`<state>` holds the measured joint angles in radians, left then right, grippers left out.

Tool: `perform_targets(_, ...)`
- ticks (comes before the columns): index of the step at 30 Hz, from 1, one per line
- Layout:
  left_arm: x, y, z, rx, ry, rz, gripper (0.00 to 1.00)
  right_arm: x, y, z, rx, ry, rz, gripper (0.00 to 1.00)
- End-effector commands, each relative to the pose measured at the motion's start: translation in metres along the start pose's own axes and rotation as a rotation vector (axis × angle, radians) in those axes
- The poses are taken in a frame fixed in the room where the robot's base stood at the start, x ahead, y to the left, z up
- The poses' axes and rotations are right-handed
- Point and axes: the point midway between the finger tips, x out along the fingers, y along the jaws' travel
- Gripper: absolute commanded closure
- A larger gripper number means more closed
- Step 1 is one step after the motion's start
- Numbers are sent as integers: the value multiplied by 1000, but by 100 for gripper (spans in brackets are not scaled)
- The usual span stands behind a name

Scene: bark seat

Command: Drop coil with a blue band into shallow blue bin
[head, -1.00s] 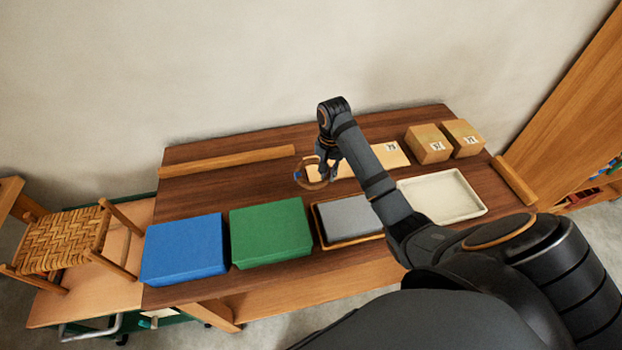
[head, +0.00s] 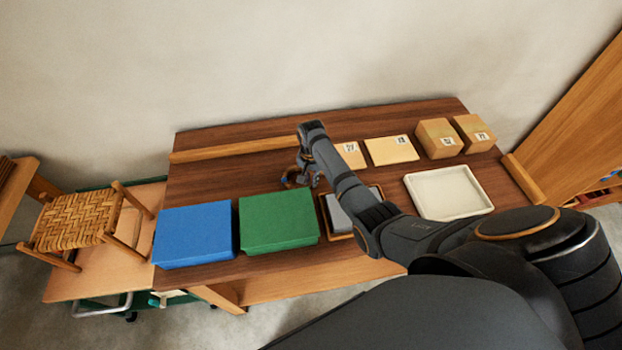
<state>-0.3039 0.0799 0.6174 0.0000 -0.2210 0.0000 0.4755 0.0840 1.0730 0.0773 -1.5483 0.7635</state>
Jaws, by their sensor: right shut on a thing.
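The coil (head: 289,180) is a small brown ring with a trace of blue, above the table behind the green bin. My right gripper (head: 303,182) is shut on it, and the gripper and arm hide part of it. The blue bin (head: 194,236) is at the table's front left, left of and nearer than the coil. It shows as a plain blue rectangle, and its inside cannot be made out clearly. My left gripper is not in view.
A green bin (head: 278,222) stands right of the blue one, then a grey-filled tray (head: 338,214) partly under my arm. A cream tray (head: 448,193), flat packets (head: 391,150) and two cartons (head: 437,139) are right. A wooden bar (head: 235,148) lies at the back left.

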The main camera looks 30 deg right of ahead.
Motion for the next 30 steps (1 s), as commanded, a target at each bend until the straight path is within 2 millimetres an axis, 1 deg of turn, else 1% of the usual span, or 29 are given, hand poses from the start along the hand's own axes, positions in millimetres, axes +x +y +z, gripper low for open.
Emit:
perform_targets(5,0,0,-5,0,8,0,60,0,0,0,0,1,-1,100)
perform_targets(8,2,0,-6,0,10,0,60,3,0,0,0,0,0,100)
perform_targets(9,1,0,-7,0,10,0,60,2,0,0,0,0,0,81)
perform_targets(13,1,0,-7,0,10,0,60,2,0,0,0,0,0,63)
perform_targets(20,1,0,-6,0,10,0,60,2,0,0,0,0,0,63)
perform_targets(23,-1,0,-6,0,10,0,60,-2,0,0,0,1,-1,63)
perform_targets(26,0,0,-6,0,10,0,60,-14,-1,-1,0,3,-3,63)
perform_targets(30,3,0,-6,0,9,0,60,-47,-1,-2,-1,6,-4,63)
